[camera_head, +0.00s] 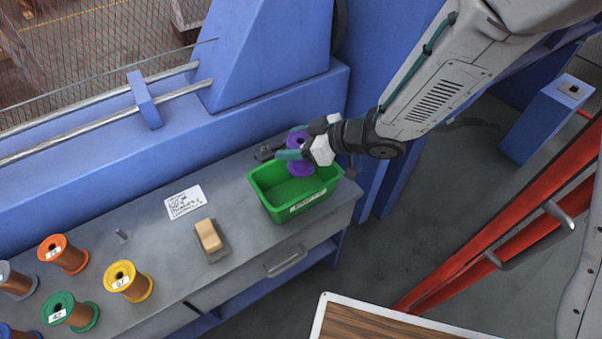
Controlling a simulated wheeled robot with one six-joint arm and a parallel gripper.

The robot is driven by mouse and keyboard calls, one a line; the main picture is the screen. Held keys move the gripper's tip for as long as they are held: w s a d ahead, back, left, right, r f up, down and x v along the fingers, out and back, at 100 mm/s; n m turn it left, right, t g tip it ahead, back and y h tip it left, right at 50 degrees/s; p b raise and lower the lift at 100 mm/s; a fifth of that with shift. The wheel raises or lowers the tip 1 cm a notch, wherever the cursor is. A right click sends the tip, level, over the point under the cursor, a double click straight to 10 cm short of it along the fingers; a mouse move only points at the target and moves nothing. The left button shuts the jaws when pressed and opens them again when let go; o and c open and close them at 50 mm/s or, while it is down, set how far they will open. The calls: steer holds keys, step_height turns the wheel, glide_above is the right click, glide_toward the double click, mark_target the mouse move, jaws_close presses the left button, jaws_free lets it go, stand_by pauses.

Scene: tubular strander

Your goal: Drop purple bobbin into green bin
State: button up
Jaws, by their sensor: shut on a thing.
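The purple bobbin (299,165) is upright in my gripper (290,154), with purple showing above and below the fingers. My gripper is shut on it. The green bin (305,202) sits at the right end of the grey bench, open at the top, with a white label on its front. The gripper and bobbin are over the back part of the bin. I cannot tell how far the bobbin's lower end is above the bin floor. The part of the bin floor that shows is empty.
On the grey bench (150,222) stand several bobbins, among them orange (64,254), yellow (128,281) and green (70,312). A white paper card (185,202) and a tan block on a grey holder (209,237) lie left of the bin. A blue machine frame (275,112) runs behind.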

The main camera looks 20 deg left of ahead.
steer(key=shift+w+a+f, duration=0.15)
steer(key=shift+f, duration=0.1)
steer(key=shift+w+f, duration=0.1)
steer(key=shift+f, duration=2.65)
steer(key=o, duration=1.1)
steer(key=shift+c, duration=0.2)
